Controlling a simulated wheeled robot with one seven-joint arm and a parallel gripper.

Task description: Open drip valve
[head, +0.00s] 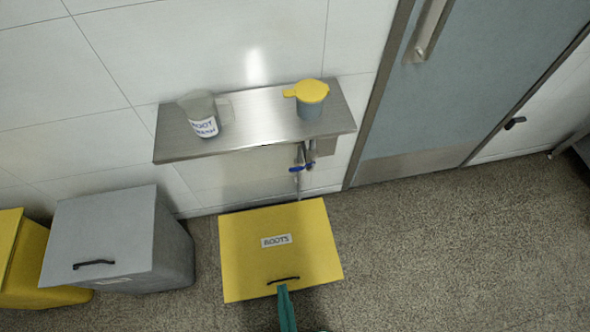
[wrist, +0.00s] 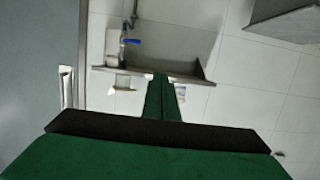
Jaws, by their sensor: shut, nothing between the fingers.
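The drip valve (head: 301,167) has a blue handle on a thin metal pipe, below the front edge of the steel wall shelf (head: 255,121). It also shows in the wrist view (wrist: 132,41), where its blue handle lies roughly crosswise to the pipe. My green gripper (head: 283,289) is at the bottom of the head view, in front of the yellow bin's handle and well apart from the valve. In the wrist view my gripper (wrist: 160,78) has its two fingers together with nothing between them.
A labelled jug (head: 201,113) and a yellow-lidded cup (head: 310,100) stand on the shelf. A grey bin (head: 117,237) is at the left, a door (head: 480,70) at the right. Floor at the right is clear.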

